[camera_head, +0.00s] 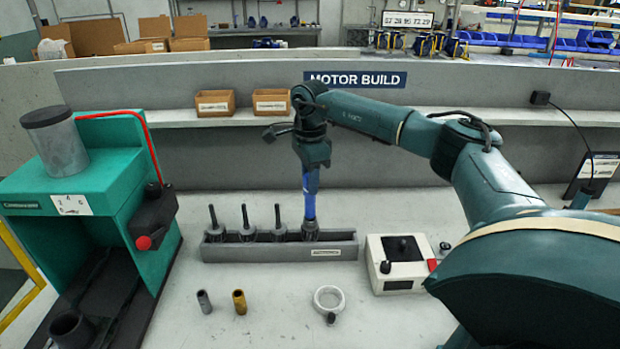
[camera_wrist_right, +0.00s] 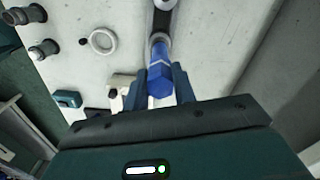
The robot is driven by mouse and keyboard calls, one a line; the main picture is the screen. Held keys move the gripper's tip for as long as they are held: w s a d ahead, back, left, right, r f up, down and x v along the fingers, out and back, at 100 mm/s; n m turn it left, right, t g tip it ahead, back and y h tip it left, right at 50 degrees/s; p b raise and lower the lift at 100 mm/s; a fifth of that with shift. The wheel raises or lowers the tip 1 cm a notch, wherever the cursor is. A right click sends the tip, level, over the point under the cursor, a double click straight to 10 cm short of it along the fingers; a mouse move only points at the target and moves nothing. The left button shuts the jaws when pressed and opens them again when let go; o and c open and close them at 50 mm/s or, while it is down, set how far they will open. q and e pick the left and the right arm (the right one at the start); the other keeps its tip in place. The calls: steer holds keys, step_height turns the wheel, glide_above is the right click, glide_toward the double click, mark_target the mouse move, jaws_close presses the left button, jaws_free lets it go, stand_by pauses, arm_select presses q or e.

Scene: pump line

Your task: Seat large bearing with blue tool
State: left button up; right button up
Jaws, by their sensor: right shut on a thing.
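My right gripper (camera_head: 311,168) points straight down at the back middle of the table, shut on the blue tool (camera_head: 309,205). The tool stands upright, its lower end at the right end of the grey rack (camera_head: 283,253). Whether it still rests in its slot I cannot tell. In the right wrist view the gripper (camera_wrist_right: 160,90) has its fingers on both sides of the blue shaft (camera_wrist_right: 159,60). A pale ring (camera_head: 317,299), perhaps a bearing, lies in front of the rack; it also shows in the right wrist view (camera_wrist_right: 92,42). My left gripper is not in view.
Dark-handled tools (camera_head: 246,228) fill the rack's left part. A grey cylinder (camera_head: 204,302) and a brass cylinder (camera_head: 240,302) stand in front. A white control box (camera_head: 396,266) is right of the rack. A green press (camera_head: 97,190) stands left.

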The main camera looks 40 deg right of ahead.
stand_by(0.5)
steer(key=shift+r+p, duration=1.35)
steer(key=shift+r, duration=2.9)
